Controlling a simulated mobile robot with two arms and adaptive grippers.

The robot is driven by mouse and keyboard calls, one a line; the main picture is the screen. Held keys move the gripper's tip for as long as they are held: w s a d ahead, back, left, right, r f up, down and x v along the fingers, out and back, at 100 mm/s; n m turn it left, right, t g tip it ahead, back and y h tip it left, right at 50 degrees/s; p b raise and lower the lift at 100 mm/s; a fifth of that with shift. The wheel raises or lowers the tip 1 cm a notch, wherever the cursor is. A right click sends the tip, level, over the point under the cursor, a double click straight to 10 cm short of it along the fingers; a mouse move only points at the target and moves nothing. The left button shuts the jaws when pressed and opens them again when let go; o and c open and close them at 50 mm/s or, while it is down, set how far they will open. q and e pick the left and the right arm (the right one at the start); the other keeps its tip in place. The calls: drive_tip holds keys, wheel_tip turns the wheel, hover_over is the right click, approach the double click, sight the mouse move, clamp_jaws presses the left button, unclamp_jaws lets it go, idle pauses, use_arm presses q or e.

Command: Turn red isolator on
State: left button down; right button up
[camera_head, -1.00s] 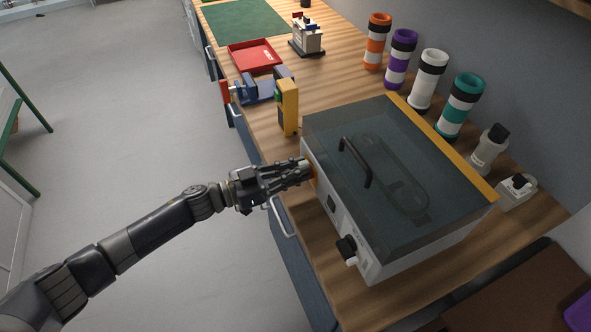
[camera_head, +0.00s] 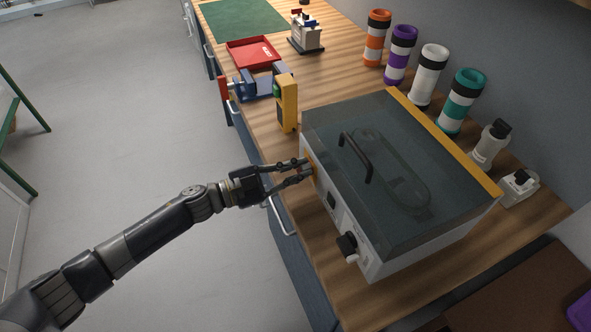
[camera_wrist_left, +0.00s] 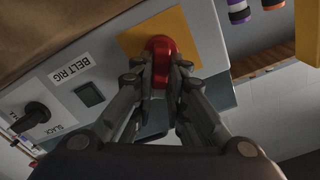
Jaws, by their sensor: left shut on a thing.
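The red isolator (camera_wrist_left: 161,47) is a rounded red knob on a yellow plate (camera_wrist_left: 187,29) at the end of the belt rig's front panel. My left gripper (camera_wrist_left: 161,78) is shut on it, one finger on each side of its grip, in the left wrist view. In the head view my left gripper (camera_head: 305,168) reaches the panel of the belt rig (camera_head: 345,215) from the left, and the fingers hide most of the isolator. The labelled panel appears tilted in the wrist view. My right gripper is not in view.
A black slack knob (camera_head: 347,244) and a small dark display (camera_head: 331,200) are on the same panel. A yellow handheld device (camera_head: 287,103) stands behind the rig, near a blue vise (camera_head: 256,85). Striped tubes (camera_head: 461,100) line the wall.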

use_arm(q)
drive_tip(key=m, duration=0.1)
drive_tip(key=m+b, duration=0.1)
drive_tip(key=m, duration=0.1)
drive_tip(key=shift+s+d+f+m, duration=0.1)
drive_tip(key=shift+s+f+m, duration=0.2)
drive_tip(key=shift+m, duration=0.1)
drive_tip(key=m+b, duration=0.2)
drive_tip(key=shift+f+m, duration=0.2)
drive_tip(key=shift+m, duration=0.1)
drive_tip(key=m+b, duration=0.1)
drive_tip(key=m, duration=0.1)
drive_tip(key=m+b, duration=0.2)
drive_tip(key=m, duration=0.1)
drive_tip(key=shift+s+d+f+m, duration=0.1)
drive_tip(key=shift+s+f+m, duration=0.05)
drive_tip(key=shift+f+m, duration=0.2)
drive_tip(key=c, duration=1.6)
unclamp_jaws()
drive_tip(key=v, duration=1.2)
